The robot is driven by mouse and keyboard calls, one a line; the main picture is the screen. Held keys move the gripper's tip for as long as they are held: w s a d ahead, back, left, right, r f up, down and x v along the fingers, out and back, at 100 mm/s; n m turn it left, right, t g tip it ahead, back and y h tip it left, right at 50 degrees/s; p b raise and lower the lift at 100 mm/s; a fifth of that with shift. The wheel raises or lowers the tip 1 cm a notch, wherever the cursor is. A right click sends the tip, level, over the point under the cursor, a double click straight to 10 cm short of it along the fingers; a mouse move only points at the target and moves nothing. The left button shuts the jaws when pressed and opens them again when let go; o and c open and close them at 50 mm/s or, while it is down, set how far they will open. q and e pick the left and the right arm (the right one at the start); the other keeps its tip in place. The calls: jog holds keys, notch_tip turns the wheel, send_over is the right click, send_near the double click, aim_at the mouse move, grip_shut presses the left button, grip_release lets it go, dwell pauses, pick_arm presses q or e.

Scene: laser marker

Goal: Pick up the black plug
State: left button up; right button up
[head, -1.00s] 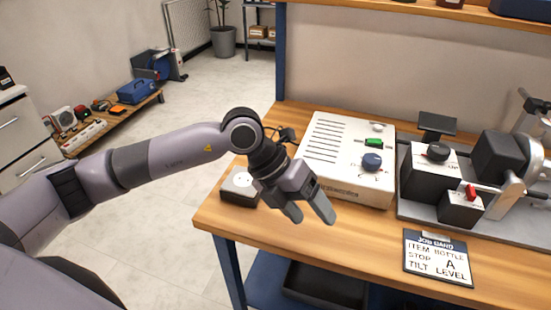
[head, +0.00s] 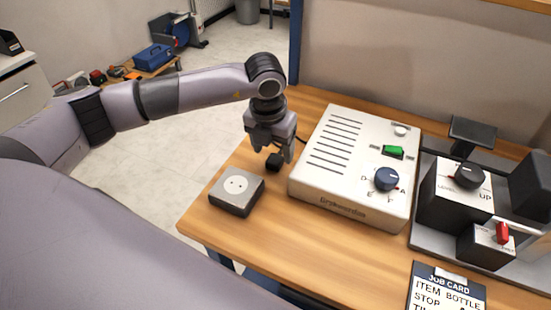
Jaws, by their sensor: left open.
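The black plug (head: 274,161) is a small dark block behind the socket box, left of the white machine. My left gripper (head: 272,158) points down over it, open, with its fingers around or just beside the plug. I cannot tell whether the fingers touch it. A black cable (head: 301,139) shows between the gripper and the white machine. My right gripper is not in view.
The socket box (head: 237,191) with a white top sits near the table's left edge. The white machine (head: 355,165) with a green switch and blue knob stands to the right. Dark fixtures (head: 455,205) and a job card (head: 447,289) lie farther right.

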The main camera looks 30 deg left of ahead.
aim_at(275, 159)
pick_arm(q)
jog(key=shift+w+f, duration=0.15)
jog(key=shift+f, duration=0.6)
jog(key=shift+w+f, duration=0.15)
jog(key=shift+f, duration=0.6)
jog(key=c, duration=1.1)
jog(key=shift+r, duration=0.15)
notch_tip(275, 159, up, 20)
jog(key=shift+f+b, duration=0.1)
jog(key=shift+b, duration=0.25)
